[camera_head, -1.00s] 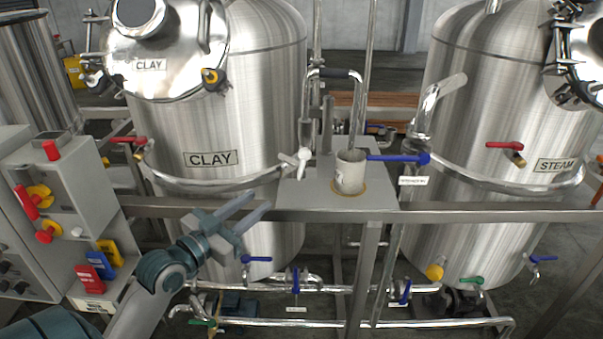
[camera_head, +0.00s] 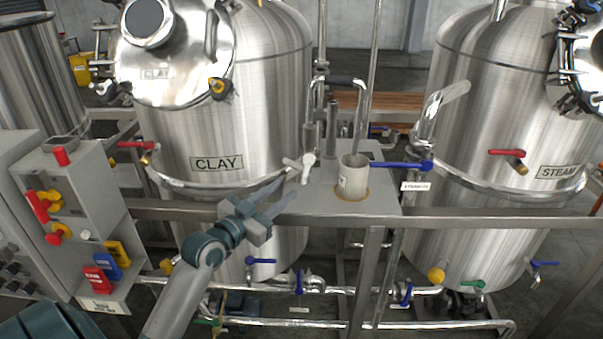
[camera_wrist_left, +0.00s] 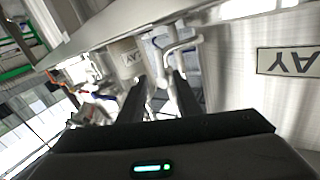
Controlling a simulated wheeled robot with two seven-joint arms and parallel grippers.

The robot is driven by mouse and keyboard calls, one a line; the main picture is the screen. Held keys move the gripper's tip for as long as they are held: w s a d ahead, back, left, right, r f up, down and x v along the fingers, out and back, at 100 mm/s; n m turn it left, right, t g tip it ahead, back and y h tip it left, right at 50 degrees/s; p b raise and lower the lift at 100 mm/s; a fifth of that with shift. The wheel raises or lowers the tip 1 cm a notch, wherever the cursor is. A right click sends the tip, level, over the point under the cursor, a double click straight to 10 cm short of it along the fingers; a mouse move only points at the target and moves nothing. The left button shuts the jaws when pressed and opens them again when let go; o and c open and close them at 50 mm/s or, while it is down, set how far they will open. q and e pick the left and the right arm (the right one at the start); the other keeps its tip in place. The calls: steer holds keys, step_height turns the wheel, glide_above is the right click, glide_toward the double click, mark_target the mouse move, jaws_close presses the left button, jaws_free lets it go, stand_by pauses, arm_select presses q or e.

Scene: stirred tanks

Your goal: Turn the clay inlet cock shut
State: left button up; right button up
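The clay tank (camera_head: 255,120) stands at the left of the head view, with a CLAY plate (camera_head: 217,163) on its wall. A cock with a white lever (camera_head: 306,168) sits at the tank's right side, by the edge of the grey shelf. No label shows on it, so I cannot tell whether it is the clay inlet cock. My left gripper (camera_head: 288,186) is just below and left of this lever, fingers apart and empty. In the left wrist view its fingers (camera_wrist_left: 160,82) point at pale metal pipework (camera_wrist_left: 180,45). My right gripper is not in view.
A blue lever (camera_head: 402,165) sticks out further right. A steel rail (camera_head: 470,217) runs below the shelf. A control box (camera_head: 75,195) stands at the left.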

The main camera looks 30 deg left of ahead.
mark_target(304, 175)
arm_select(q)
steer(key=w, duration=0.3)
steer(key=w+p, duration=0.1)
steer(key=w, duration=0.2)
steer(key=w+p, duration=0.1)
steer(key=w, duration=0.2)
steer(key=shift+w+d, duration=0.15)
steer(key=shift+d, duration=0.1)
steer(key=shift+c, duration=0.4)
jaws_close()
